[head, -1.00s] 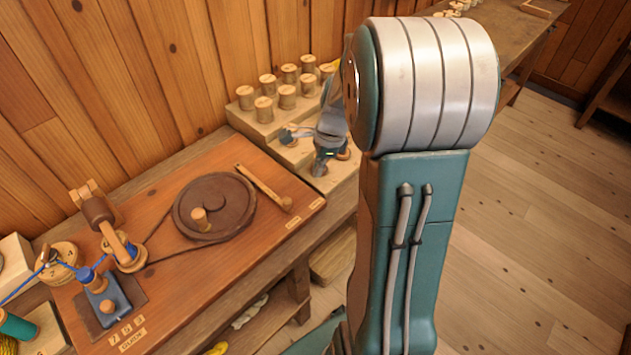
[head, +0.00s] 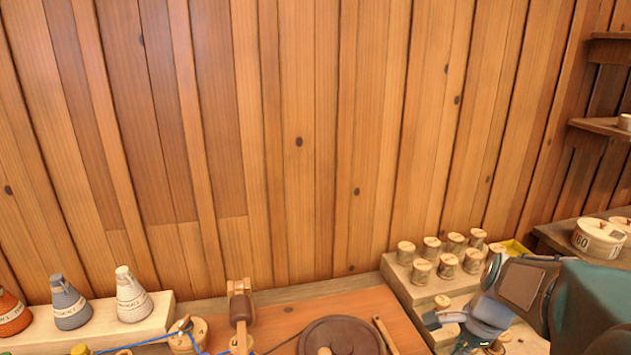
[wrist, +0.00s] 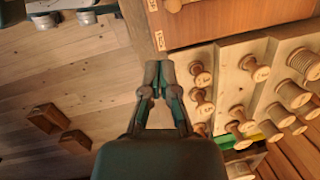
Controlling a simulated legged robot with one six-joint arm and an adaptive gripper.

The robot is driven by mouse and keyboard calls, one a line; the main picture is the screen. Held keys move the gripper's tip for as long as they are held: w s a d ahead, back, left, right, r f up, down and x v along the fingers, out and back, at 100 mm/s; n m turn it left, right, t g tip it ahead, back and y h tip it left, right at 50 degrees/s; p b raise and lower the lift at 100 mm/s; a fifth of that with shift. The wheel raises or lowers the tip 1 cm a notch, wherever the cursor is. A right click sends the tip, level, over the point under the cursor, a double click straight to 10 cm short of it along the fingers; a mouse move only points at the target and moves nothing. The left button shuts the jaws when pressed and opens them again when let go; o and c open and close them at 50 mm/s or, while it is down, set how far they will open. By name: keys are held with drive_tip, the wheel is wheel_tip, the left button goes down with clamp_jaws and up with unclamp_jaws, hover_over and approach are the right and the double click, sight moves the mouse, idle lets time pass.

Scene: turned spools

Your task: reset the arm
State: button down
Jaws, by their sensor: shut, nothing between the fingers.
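My gripper (wrist: 157,80) shows in the wrist view with its two fingers closed together and nothing between them. Below it, past the fingertips, is the edge of the orange-brown bench board (wrist: 235,18). In the head view my gripper (head: 452,325) is at the lower right, in front of the stepped spool rack (head: 395,268); its fingertips are hard to make out there. Several wooden spools (head: 447,265) stand upright on the rack, and they also show to the right of my gripper in the wrist view (wrist: 292,93).
The dark round disc (head: 345,338) lies on the bench left of the rack. A wooden winder (head: 240,308) with blue thread stands further left, near thread cones (head: 133,295) on a pale block. Open floor (wrist: 65,90) shows left of my gripper in the wrist view.

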drive_tip(key=s+a+r+n+t+h, duration=0.1)
drive_tip(key=s+a+r+n+t, duration=0.1)
drive_tip(key=s+a+r+n, duration=0.2)
drive_tip(key=s+a+r+n+t, duration=0.2)
drive_tip(key=s+a+r+n, duration=0.3)
drive_tip(key=n, duration=0.8)
drive_tip(key=s+a, duration=0.3)
drive_tip(key=s, duration=0.1)
drive_tip(key=shift+s+a+h, duration=0.2)
drive_tip(key=shift+s+h, duration=0.05)
drive_tip(key=shift+h, duration=0.15)
